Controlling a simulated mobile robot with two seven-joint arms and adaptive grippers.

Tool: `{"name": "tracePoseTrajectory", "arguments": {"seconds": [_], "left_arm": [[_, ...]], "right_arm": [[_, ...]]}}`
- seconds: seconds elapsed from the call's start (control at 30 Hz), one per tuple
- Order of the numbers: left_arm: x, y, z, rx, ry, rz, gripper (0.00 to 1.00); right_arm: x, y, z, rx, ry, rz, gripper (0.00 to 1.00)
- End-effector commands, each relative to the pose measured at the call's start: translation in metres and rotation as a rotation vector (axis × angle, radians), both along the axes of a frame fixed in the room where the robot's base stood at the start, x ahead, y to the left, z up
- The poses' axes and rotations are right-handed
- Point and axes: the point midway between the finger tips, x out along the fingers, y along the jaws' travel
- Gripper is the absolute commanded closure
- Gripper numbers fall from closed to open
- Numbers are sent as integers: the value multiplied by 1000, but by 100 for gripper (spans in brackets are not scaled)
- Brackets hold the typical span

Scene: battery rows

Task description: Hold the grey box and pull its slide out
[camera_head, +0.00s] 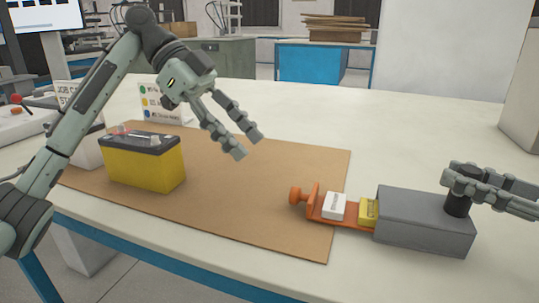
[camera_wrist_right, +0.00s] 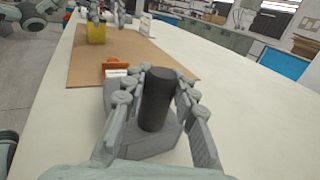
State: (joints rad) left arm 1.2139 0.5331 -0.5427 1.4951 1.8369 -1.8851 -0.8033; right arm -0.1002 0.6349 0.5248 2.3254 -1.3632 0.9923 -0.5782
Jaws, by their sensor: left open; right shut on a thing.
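The grey box (camera_head: 420,222) stands at the right end of the brown mat, with a black upright post (camera_head: 458,204) on top. Its orange slide (camera_head: 345,217) sticks out of the left end, showing an orange knob (camera_head: 297,196) at its outer end. A white block (camera_head: 334,206) and a yellow block (camera_head: 368,211) sit on the slide, the yellow one close to the box. My right gripper (camera_head: 462,183) is shut on the black post, as the right wrist view (camera_wrist_right: 155,98) also shows. My left gripper (camera_head: 243,143) is open and empty above the mat, up and left of the knob.
A yellow battery with a black top (camera_head: 145,168) stands on the left of the brown mat (camera_head: 245,195). A card with coloured dots (camera_head: 162,101) stands behind it. The white table (camera_head: 400,130) is clear behind the box.

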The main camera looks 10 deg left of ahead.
Motion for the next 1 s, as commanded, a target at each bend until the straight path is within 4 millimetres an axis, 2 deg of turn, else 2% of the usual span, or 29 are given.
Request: {"name": "tracePoseTrajectory", "arguments": {"seconds": [0.47, 0.5, 0.67, 1.0], "left_arm": [[1, 5, 5, 0, 0, 0, 53], [1, 5, 5, 0, 0, 0, 53], [1, 4, 4, 0, 0, 0, 53], [1, 4, 4, 0, 0, 0, 53]], "right_arm": [[0, 0, 0, 0, 0, 0, 100], [0, 0, 0, 0, 0, 0, 69], [0, 0, 0, 0, 0, 0, 49], [-1, -2, 0, 1, 1, -1, 48]]}}
